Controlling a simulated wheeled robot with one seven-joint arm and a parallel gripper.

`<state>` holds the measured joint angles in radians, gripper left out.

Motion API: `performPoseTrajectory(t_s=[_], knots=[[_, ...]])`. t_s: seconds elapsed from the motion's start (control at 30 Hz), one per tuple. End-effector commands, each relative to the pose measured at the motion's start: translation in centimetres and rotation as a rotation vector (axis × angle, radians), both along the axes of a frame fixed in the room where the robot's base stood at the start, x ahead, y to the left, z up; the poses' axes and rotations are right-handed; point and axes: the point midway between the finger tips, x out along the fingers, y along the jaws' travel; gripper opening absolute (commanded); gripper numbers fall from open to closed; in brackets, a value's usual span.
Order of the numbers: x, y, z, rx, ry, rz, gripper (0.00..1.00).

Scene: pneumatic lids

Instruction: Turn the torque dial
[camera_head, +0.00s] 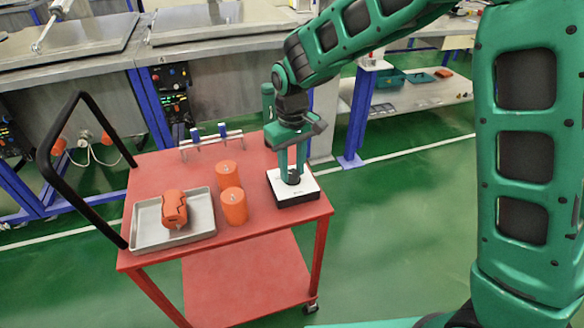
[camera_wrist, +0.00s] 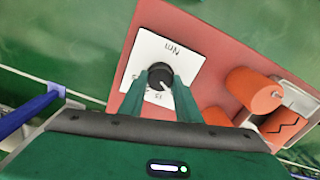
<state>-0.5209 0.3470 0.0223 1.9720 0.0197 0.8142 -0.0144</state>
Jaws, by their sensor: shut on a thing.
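The torque dial is a black round knob (camera_wrist: 160,75) on a white plate (camera_wrist: 182,49) marked "Nm" in the wrist view. The plate tops a dark box at the right end of the red cart, and it also shows in the head view (camera_head: 308,188). My green gripper (camera_head: 291,178) points down at the knob. In the wrist view its two fingers (camera_wrist: 162,84) sit on either side of the knob, shut on it. The fingers partly hide the knob and the plate's markings.
A black cart handle (camera_head: 48,150) rises at left. Workbenches stand behind.

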Motion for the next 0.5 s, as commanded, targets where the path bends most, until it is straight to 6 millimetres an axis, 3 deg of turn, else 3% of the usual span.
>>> performPoseTrajectory(t_s=[0.17,0.2,0.27,0.5], knots=[[0.60,-0.14,0.30,0.003,-0.013,-0.008,0.08],[0.60,-0.14,0.30,0.003,-0.013,-0.008,0.37],[0.54,-0.13,0.27,0.003,-0.012,-0.007,0.49],[0.27,-0.06,0.15,0.001,-0.006,-0.003,0.49]])
